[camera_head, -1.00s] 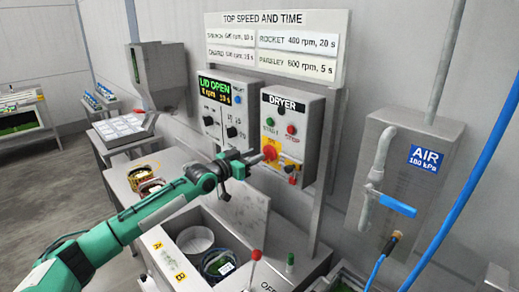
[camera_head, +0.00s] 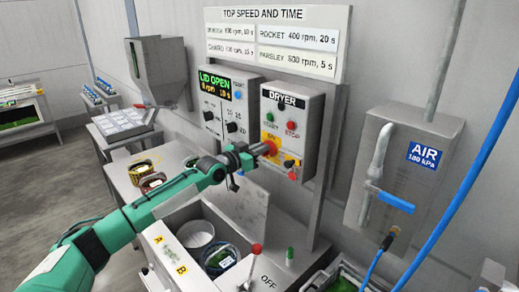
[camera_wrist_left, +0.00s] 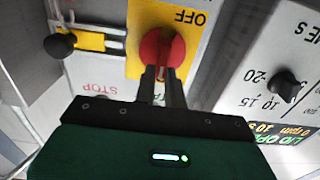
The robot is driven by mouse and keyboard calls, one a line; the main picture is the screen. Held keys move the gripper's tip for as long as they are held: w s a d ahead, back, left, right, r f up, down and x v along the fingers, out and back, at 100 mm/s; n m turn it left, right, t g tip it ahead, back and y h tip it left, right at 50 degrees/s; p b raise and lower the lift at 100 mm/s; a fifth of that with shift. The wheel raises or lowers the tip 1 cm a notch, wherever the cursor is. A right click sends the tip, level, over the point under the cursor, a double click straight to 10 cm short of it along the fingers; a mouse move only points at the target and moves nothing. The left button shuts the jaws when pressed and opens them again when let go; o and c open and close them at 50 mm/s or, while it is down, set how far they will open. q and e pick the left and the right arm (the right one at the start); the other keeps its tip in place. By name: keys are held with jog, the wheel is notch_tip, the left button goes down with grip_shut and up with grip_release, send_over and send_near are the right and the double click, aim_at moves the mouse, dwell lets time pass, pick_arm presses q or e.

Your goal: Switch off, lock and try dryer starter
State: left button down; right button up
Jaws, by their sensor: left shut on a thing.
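The dryer starter box (camera_head: 309,112) hangs on the panel, labelled DRYER, with a green START and a red STOP button (camera_head: 291,125). Its red rotary knob (camera_head: 270,147) sits on a yellow plate (camera_wrist_left: 190,55); the knob also shows in the left wrist view (camera_wrist_left: 157,47). My left gripper (camera_head: 260,150) is shut on the knob, its fingers reaching it from the front. The word OFF stands beside the knob, upside down in the wrist view. A yellow slide with a black knob (camera_wrist_left: 60,45) lies beside it. My right gripper is not in view.
The spinner control box (camera_head: 222,75) beside the dryer box reads LID OPEN. Below my left arm is an open bin with bowls (camera_head: 222,259) and a red-tipped lever (camera_head: 256,248). An air valve with blue handle (camera_head: 397,202) and a blue hose are at right.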

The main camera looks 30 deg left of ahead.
pick_arm(q)
jog(key=n, duration=0.6)
jog(key=a+f+n, duration=0.1)
jog(key=n, duration=1)
jog(key=shift+w+a+f+n, duration=0.25)
jog(key=shift+a+f+n, duration=0.1)
jog(key=shift+n, duration=0.05)
jog(key=shift+f, duration=0.1)
dwell(0.3)
